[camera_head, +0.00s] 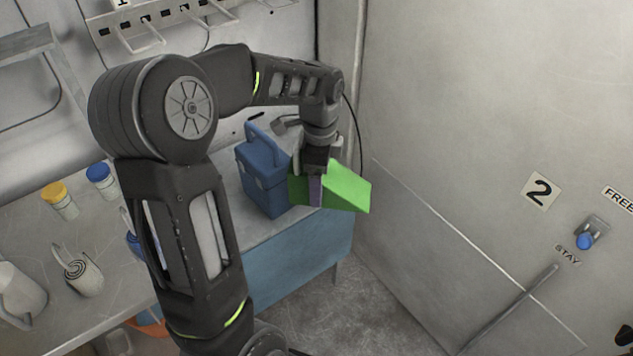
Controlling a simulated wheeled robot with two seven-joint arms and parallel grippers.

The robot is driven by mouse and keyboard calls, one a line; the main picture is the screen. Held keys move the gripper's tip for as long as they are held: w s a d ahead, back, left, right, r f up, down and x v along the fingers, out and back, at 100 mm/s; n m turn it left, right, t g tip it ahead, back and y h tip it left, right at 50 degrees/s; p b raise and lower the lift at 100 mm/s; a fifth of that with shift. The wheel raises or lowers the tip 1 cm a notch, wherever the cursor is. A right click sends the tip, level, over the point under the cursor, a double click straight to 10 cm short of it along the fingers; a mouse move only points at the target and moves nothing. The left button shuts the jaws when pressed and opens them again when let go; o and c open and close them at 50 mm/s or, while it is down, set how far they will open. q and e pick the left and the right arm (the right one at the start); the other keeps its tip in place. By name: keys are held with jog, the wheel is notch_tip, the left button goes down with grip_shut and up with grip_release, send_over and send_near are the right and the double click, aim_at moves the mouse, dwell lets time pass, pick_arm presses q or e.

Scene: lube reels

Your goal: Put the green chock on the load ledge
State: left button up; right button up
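The green chock (346,188) is a bright wedge at the right end of the bench, beside the blue box. My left gripper (314,190) points down with its fingers on either side of the chock's left part and appears shut on it. The chock looks held up near the bench's right edge; whether its underside touches anything cannot be told. The fingers hide part of the chock. I cannot tell for certain which surface is the load ledge. My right gripper is not in view.
A blue lidded box (262,178) with a handle stands close left of the chock. A grey panel wall (450,130) marked 2 stands at right.

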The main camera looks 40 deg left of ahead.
pick_arm(q)
jog(key=w+f+n, duration=0.1)
jog(key=n, duration=0.1)
jog(key=w+d+f+n+b, duration=0.1)
jog(key=f+n, duration=0.1)
jog(key=w+d+f+n+b, duration=0.1)
jog(key=f+n, duration=0.1)
jog(key=shift+d+n, duration=0.1)
jog(key=shift+n, duration=0.3)
jog(key=d+f+n+b, duration=0.2)
jog(key=d+f+b, duration=0.2)
jog(key=d+f, duration=0.3)
jog(key=w+d+f+n+b, duration=0.1)
jog(key=d+f+n+b, duration=0.2)
jog(key=d+f, duration=0.4)
notch_tip(320, 180, down, 7)
jog(key=shift+w+f+b, duration=0.1)
jog(key=shift+w+b, duration=0.1)
jog(key=shift+b, duration=0.25)
jog(key=shift+d, duration=0.1)
